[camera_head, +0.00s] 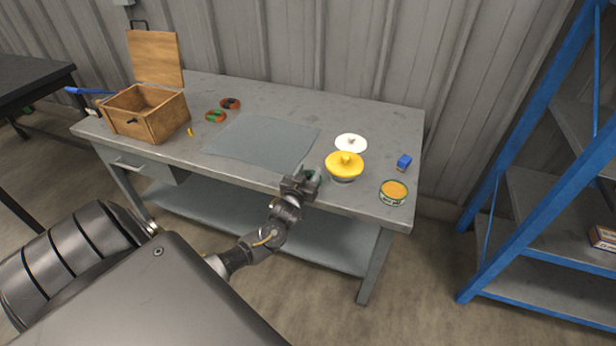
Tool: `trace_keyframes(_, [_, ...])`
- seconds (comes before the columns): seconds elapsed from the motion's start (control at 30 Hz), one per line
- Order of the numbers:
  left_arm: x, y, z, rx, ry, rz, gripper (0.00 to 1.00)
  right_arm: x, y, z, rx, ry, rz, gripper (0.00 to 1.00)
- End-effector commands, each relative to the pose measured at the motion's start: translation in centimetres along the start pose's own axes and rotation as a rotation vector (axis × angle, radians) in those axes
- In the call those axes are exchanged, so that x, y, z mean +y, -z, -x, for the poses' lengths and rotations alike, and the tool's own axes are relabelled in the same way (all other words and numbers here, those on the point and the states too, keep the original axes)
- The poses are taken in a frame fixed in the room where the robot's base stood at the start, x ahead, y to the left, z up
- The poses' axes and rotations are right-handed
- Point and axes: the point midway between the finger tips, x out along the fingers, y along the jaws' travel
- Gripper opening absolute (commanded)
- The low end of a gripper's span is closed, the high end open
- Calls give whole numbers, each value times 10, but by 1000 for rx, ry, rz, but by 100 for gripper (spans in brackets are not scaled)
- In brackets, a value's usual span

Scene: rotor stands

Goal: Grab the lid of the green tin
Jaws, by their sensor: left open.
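A green tin (393,198) with an orange top or contents stands near the front right corner of the grey workbench. A small dark green thing (314,177), perhaps the tin's lid, lies near the front edge, partly hidden by my left gripper. My left gripper (301,181) is open at the bench's front edge, just left of that green thing and well left of the tin. I cannot tell whether it touches the green thing. My right gripper is out of view.
A blue item (404,162) lies behind the tin. A grey mat (262,140), two coils (216,116) and a wooden box (146,112) lie left. Blue shelving (480,240) stands right.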

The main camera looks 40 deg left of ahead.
Motion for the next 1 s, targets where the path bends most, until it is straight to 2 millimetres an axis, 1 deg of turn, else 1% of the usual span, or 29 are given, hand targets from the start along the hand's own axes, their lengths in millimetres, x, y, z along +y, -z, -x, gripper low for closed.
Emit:
trace_keyframes(0.1, [0, 0, 0, 0, 0, 0, 44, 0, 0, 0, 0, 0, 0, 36])
trace_keyframes(0.43, [0, 0, 1, -1, 0, 0, 1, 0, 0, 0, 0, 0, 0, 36])
trace_keyframes(0.67, [0, 0, 1, 0, 0, 0, 0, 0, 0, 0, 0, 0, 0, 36])
trace_keyframes(0.77, [0, 3, 1, 0, 0, 1, 0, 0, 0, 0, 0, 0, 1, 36])
trace_keyframes(0.87, [0, 11, 1, 1, 1, 1, 0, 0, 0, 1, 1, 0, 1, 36])
trace_keyframes(1.0, [0, 33, 2, 3, 0, 2, 0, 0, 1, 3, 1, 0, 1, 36])
